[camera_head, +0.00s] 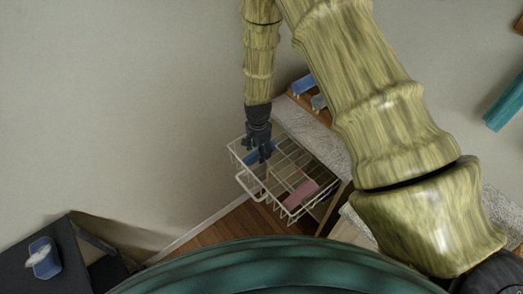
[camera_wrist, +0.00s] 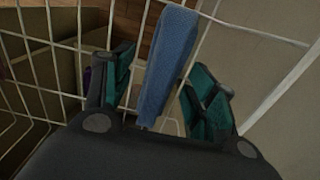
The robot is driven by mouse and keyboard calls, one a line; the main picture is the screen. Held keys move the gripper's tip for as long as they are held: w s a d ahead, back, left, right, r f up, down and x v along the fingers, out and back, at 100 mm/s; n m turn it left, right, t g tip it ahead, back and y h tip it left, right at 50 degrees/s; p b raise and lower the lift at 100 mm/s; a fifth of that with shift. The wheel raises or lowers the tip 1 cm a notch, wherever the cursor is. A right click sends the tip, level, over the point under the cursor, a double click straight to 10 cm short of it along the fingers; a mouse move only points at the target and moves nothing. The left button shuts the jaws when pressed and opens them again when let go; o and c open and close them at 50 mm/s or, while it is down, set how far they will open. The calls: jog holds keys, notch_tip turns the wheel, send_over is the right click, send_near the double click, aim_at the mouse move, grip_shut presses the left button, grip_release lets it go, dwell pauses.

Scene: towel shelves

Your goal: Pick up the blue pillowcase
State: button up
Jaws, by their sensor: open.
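The blue pillowcase (camera_wrist: 167,62) is a narrow folded blue cloth in the wire basket (camera_head: 280,168). In the wrist view it runs lengthwise between the two teal fingers of my gripper (camera_wrist: 160,95), with a gap visible on its right side. In the head view my gripper (camera_head: 258,150) reaches down into the left part of the basket, over the blue pillowcase (camera_head: 262,152), which it partly covers. My gripper is open. Whether either finger touches the cloth I cannot tell.
A pink folded cloth (camera_head: 301,194) lies in the basket to the right. White basket wires (camera_wrist: 80,45) surround my fingers. Blue items sit on a wooden shelf (camera_head: 312,108) behind. A dark table (camera_head: 70,262) with a blue container (camera_head: 43,257) stands at lower left.

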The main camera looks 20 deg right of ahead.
jog(key=shift+f, duration=0.15)
jog(key=shift+c, duration=0.2)
jog(key=c, duration=0.7)
jog(key=shift+o, duration=0.2)
notch_tip(320, 180, up, 3)
jog(key=shift+f+p, duration=0.1)
jog(key=shift+p, duration=0.85)
jog(key=shift+s, duration=0.1)
jog(key=shift+a+h, duration=0.15)
jog(key=shift+h, duration=0.25)
